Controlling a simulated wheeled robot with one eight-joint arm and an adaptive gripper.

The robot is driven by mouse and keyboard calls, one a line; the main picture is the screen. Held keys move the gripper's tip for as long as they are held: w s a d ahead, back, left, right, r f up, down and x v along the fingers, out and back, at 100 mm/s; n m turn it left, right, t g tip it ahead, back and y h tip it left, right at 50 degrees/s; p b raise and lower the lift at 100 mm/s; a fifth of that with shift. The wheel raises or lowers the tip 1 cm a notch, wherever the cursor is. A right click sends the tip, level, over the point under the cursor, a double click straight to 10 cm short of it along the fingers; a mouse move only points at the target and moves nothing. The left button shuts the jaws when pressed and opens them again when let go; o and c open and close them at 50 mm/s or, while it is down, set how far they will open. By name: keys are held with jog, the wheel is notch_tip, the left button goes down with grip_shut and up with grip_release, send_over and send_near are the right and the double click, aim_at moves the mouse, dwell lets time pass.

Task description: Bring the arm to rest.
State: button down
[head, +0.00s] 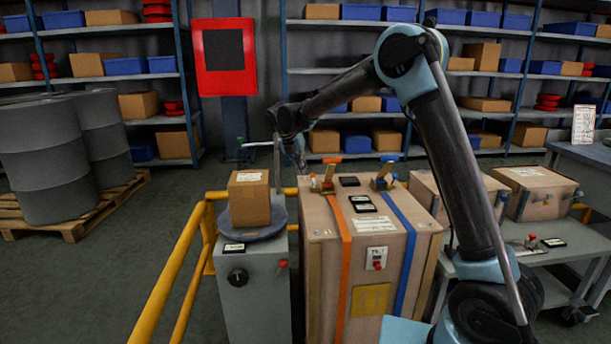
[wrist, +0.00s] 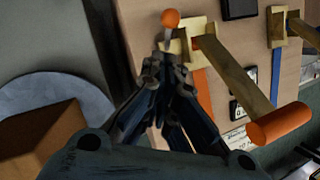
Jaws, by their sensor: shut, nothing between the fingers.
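My arm reaches up from the lower right and bends over the large wooden crate (head: 325,270). My gripper (head: 300,162) hangs above the crate's back left edge. In the wrist view, my gripper (wrist: 168,62) has its fingers drawn together with nothing between them. Just beyond the fingertips is a small orange knob (wrist: 170,18) on a thin stem; I cannot tell whether they touch. A brass latch with a lever and orange handle (wrist: 280,123) is to the right of the fingers. It also shows on the crate top in the head view (head: 328,175).
A cardboard box (head: 249,200) sits on a round grey plate (head: 262,226) left of the crate. Yellow railing (head: 170,285) runs further left. A second latch (head: 384,175) and smaller cases (head: 535,185) are to the right. Shelves (head: 350,75) line the back.

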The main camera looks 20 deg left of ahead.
jog(key=v, duration=0.7)
jog(key=shift+w+r, duration=0.2)
jog(key=shift+r, duration=0.05)
